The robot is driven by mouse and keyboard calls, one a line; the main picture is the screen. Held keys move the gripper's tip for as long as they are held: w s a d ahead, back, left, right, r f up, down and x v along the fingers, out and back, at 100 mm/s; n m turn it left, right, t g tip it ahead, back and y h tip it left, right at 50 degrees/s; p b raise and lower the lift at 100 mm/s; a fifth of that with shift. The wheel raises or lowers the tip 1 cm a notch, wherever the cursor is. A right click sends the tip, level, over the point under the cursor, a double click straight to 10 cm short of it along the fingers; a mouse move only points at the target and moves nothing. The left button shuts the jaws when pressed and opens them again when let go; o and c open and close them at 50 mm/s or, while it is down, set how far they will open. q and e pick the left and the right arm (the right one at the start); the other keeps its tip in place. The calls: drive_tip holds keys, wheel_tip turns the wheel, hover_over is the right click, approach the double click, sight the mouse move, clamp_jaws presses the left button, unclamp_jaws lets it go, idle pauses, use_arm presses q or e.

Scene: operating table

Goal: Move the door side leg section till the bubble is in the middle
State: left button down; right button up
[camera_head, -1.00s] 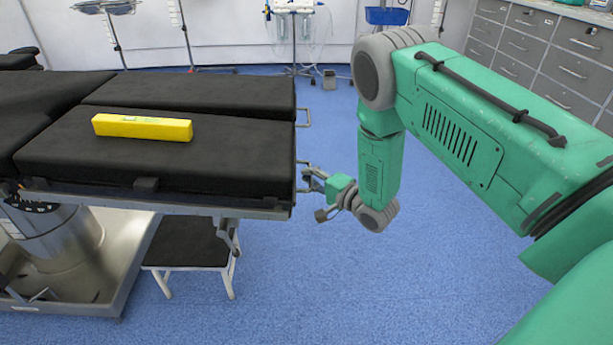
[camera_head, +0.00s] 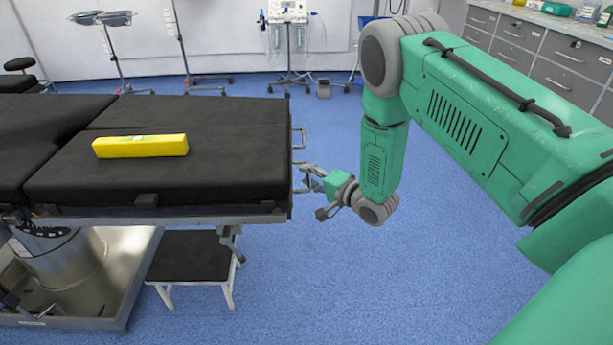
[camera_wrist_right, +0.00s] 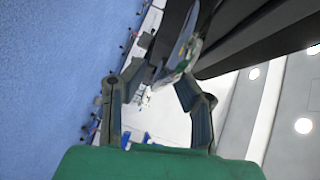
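The near black leg section (camera_head: 230,165) of the operating table is at the right end of the table in the head view, beside the far leg section (camera_head: 220,113). A yellow spirit level (camera_head: 140,146) lies on the near section; its bubble is too small to make out. My right gripper (camera_head: 308,178) is at the metal handle on that section's right end. In the wrist view its fingers (camera_wrist_right: 160,75) are spread, with background showing between them. The dark cushion edge is close beyond the fingertips; whether they touch the handle is unclear. My left gripper is out of view.
A low step stool (camera_head: 190,258) stands below the leg section, beside the table's metal base (camera_head: 85,280). Wheeled stands (camera_head: 290,45) are at the back wall, and grey drawer cabinets (camera_head: 545,55) stand at the back right.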

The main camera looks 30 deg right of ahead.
drive_tip(key=shift+s, duration=0.1)
drive_tip(key=v, duration=1.1)
drive_tip(key=shift+s, duration=0.4)
drive_tip(key=shift+d, duration=0.1)
drive_tip(key=s+a+f+n+g+h+p, duration=0.2)
drive_tip(key=s+a+f+n+g+p, duration=0.2)
drive_tip(key=s+a+f+n+g, duration=0.4)
drive_tip(key=s+a+n+g+p, duration=0.1)
drive_tip(key=s+a+n+g, duration=0.1)
drive_tip(key=s, duration=0.7)
drive_tip(key=s+a+f+n+g+h+p, duration=0.1)
drive_tip(key=s+a+n+g, duration=0.2)
drive_tip(key=s, duration=0.7)
drive_tip(key=shift+n+g+h+p, duration=0.3)
drive_tip(key=shift+n+g, duration=0.4)
drive_tip(key=shift+g, duration=0.5)
drive_tip(key=shift+s, duration=0.15)
